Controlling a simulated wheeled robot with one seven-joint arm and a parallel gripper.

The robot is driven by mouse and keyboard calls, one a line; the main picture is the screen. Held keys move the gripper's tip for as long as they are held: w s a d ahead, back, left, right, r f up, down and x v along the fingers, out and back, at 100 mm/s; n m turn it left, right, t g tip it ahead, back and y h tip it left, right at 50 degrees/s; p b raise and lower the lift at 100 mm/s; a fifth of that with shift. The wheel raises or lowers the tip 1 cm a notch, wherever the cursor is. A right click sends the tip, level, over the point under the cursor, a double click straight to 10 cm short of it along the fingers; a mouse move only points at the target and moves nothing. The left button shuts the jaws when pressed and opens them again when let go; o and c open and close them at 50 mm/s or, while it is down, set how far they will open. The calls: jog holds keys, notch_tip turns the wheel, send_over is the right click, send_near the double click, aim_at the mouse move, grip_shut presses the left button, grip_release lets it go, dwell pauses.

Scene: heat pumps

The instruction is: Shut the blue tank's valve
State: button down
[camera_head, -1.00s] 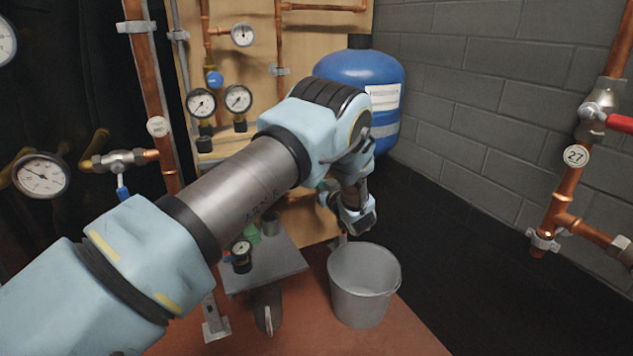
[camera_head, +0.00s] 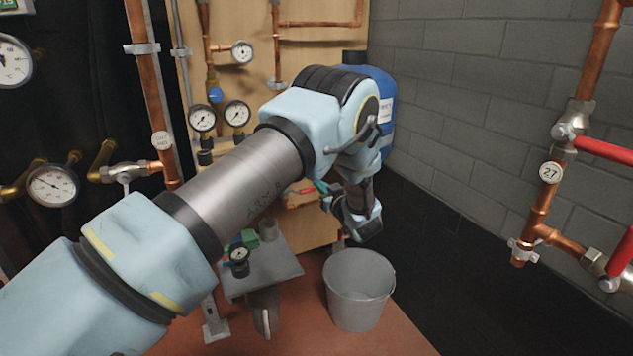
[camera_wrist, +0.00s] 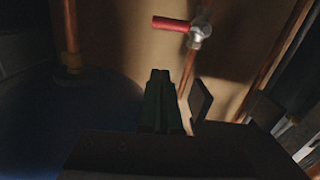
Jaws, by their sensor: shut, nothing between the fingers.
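The blue tank (camera_head: 382,92) stands at the back against the board, partly hidden behind my arm. Its dark blue side fills the lower left of the wrist view (camera_wrist: 75,125). A valve with a red lever (camera_wrist: 186,24) sits at the top of the wrist view on a copper pipe; the lever points left, across the pipe. A bit of red also shows below my arm in the head view (camera_head: 303,190). My gripper (camera_wrist: 160,76) has its green fingers together and empty, below the lever in the picture and apart from it.
A grey bucket (camera_head: 358,290) stands on the floor below my wrist. A grey cart (camera_head: 265,272) with small parts is left of it. Red-handled valves on a copper pipe (camera_head: 597,60) are at the right. Gauges and pipes line the left.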

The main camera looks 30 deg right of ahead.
jog(key=shift+s+a+r+p, duration=0.1)
jog(key=shift+s+a+p, duration=0.1)
jog(key=shift+s, duration=1.15)
jog(key=shift+s+a+r+p, duration=0.1)
jog(key=shift+s+a, duration=0.1)
jog(key=shift+s, duration=1.15)
jog(key=shift+s+f, duration=0.1)
